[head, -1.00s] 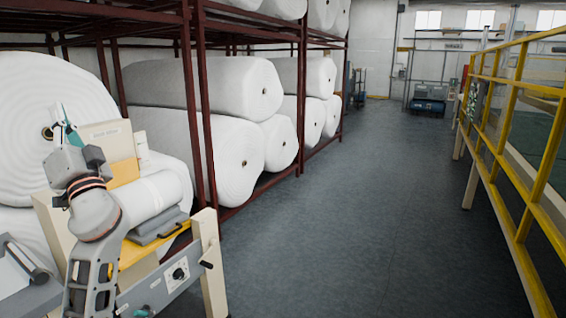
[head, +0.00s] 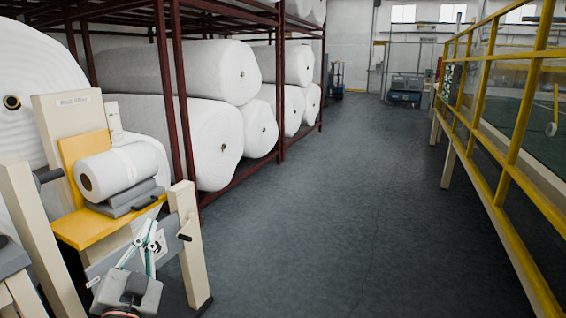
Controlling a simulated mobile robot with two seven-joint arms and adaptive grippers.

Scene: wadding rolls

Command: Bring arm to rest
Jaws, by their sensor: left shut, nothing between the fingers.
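My left gripper (head: 151,228) shows at the lower left of the head view, low in front of the grey front panel of a work stand. Its teal-tipped fingers point up and are closed with nothing between them. It looks apart from the white wadding roll (head: 122,171), which lies on the stand's grey plate above and behind it. Whether the gripper touches the panel, I cannot tell. My right gripper is not in view.
The stand has a yellow shelf (head: 85,228) and cream posts (head: 190,235) close by my left arm. Large white rolls (head: 205,140) fill a dark red rack (head: 178,110). A yellow railing (head: 500,185) runs along the right. The grey floor (head: 330,200) between is clear.

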